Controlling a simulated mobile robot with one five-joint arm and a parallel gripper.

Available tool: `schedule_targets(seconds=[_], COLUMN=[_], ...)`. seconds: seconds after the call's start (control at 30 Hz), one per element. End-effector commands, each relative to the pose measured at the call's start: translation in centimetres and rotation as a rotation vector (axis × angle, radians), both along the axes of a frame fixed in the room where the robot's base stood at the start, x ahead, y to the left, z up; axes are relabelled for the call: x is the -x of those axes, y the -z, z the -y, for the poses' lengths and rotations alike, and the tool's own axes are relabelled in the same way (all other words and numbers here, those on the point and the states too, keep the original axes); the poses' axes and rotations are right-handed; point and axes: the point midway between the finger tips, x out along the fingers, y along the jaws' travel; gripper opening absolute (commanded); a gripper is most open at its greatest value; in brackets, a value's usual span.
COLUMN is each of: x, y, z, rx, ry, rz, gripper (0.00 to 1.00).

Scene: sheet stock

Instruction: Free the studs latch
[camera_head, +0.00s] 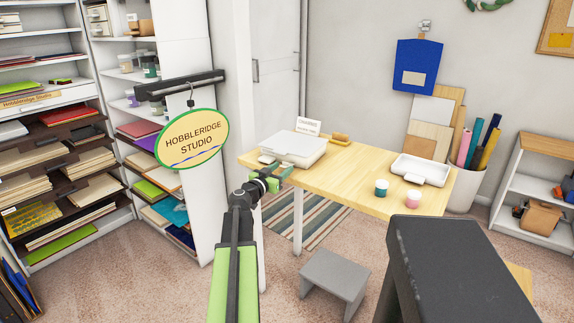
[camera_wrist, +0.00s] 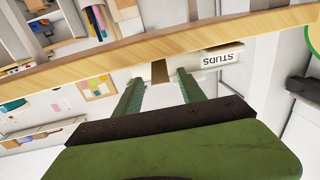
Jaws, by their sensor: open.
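A white label reading STUDS (camera_wrist: 221,57) shows upside down in the wrist view, just below the wooden table edge (camera_wrist: 120,58). Beside it a small brown tab (camera_wrist: 160,71), which looks like the latch, lies between my green fingertips, with gaps on both sides. My gripper (camera_wrist: 159,82) is open and nothing is held. In the head view my gripper (camera_head: 277,177) is at the table's left front edge, close to a flat white box (camera_head: 294,149). The label and tab cannot be made out there.
The wooden table (camera_head: 350,175) also bears a white tray (camera_head: 422,170), a teal jar (camera_head: 381,188) and a pink jar (camera_head: 413,200). A grey stool (camera_head: 335,280) stands in front. The hanging Hobbleridge Studio sign (camera_head: 192,139) and shelves are at left.

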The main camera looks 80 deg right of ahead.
Motion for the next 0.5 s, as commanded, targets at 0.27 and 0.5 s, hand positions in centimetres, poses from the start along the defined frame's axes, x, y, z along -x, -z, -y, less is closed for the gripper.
schedule_targets(seconds=[0.27, 0.5], x=[1.7, 1.9], y=[0.0, 0.0], z=[4.2, 4.5], rx=[0.000, 0.000], ry=[0.000, -0.001], rz=[0.000, 0.000], gripper=[0.47, 0.47])
